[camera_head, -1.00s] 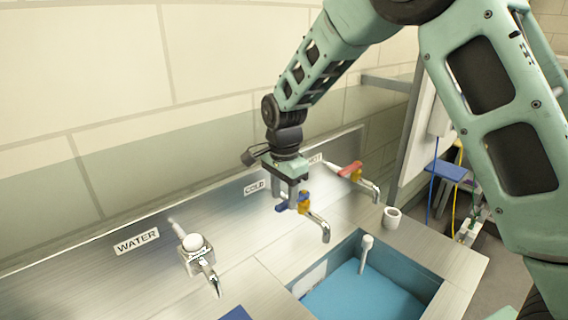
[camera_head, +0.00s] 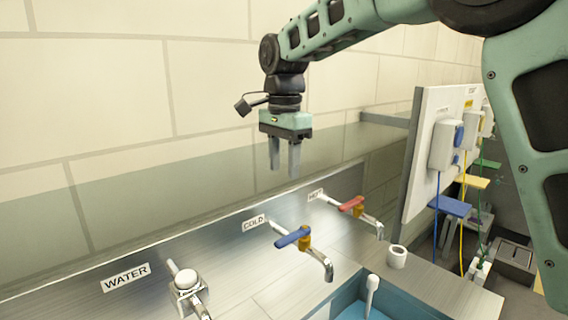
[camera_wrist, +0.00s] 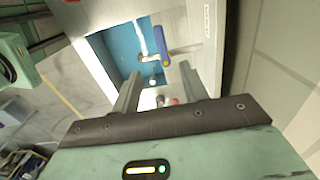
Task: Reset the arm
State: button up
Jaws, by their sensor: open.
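My gripper (camera_head: 285,154) is in the air above the metal sink panel in the head view, fingers pointing down. It is open and empty, and apart from the taps. The tap labelled COLD, with a blue handle (camera_head: 293,237), is below it. The tap labelled HOT, with a red handle (camera_head: 351,203), is to the right of that. In the wrist view, my gripper's fingers (camera_wrist: 164,88) are spread, with the blue handle (camera_wrist: 160,45) beyond them.
A blue sink basin (camera_head: 350,309) is at the bottom. A WATER tap (camera_head: 187,284) is at the left. A white cup (camera_head: 396,256) stands on the counter at the right. A white board with boxes (camera_head: 436,145) and coloured cables is behind it. The tiled wall (camera_head: 120,100) is close behind my gripper.

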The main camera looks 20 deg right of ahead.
dwell(0.3)
jog(key=s+a+f+n+b, duration=0.1)
jog(key=s+a+f+n, duration=0.1)
jog(key=s+f+n, duration=0.3)
jog(key=s+a+f+n+y+b, duration=0.1)
jog(key=s+a+f+n, duration=0.15)
jog(key=s, duration=0.45)
jog(key=s+a+f+n+b, duration=0.1)
jog(key=s+a+f+n, duration=0.2)
jog(key=s+n, duration=0.2)
jog(key=s+d+f+n+b, duration=0.1)
jog(key=s+f+n, duration=0.3)
jog(key=s, duration=0.3)
jog(key=s+d+f+n, duration=0.1)
jog(key=s+f+n, duration=0.3)
jog(key=s, duration=0.4)
jog(key=shift+f+n+b, duration=0.2)
jog(key=shift+n+b, duration=0.15)
jog(key=shift+n, duration=0.2)
